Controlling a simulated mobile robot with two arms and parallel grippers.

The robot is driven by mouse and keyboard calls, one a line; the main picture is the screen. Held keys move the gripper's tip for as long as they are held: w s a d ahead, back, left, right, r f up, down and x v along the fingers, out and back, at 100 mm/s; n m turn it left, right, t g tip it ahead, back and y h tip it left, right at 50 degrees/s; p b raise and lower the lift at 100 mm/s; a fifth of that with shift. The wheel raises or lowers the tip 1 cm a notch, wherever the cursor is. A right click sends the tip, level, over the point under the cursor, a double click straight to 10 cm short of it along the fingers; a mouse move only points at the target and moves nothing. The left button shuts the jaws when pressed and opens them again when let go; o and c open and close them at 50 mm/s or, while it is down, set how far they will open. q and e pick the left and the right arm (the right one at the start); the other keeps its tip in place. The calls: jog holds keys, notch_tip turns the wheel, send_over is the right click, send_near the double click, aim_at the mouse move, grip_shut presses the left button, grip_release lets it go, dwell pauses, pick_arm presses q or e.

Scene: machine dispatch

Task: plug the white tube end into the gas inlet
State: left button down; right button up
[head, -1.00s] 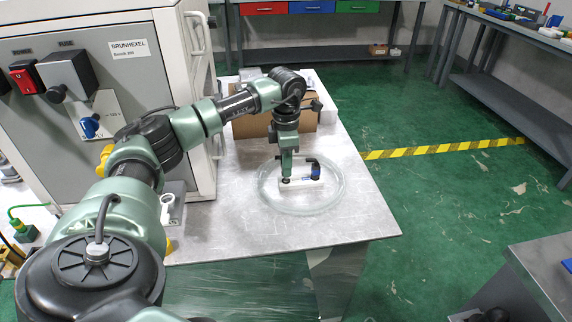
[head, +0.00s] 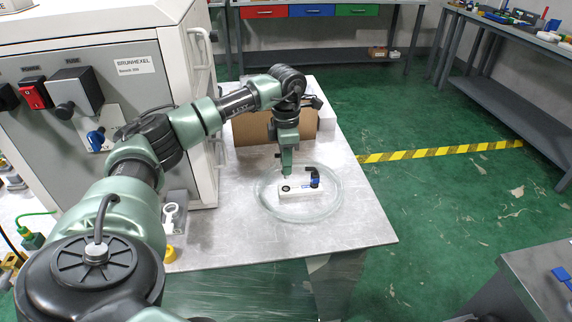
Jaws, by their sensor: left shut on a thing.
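My left gripper (head: 286,176) points straight down, just above a white block (head: 300,188) with a round dark hole in its left end. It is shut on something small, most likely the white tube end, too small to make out. A black and blue fitting (head: 315,178) stands on the block's right end. A coil of clear tube (head: 335,205) lies around the block on the table. I cannot tell for sure which opening is the gas inlet. My right gripper does not show.
A grey machine (head: 60,130) with a blue knob-like part (head: 97,140) stands left of the metal table (head: 225,225). A cardboard box (head: 252,130) stands behind my gripper. A grey bracket with a white ring (head: 172,210) and a yellow part (head: 170,254) sit at the left.

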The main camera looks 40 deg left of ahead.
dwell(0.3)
pick_arm(q)
jog(key=shift+r+p, duration=1.15)
jog(key=shift+r, duration=0.25)
jog(key=shift+d, duration=0.1)
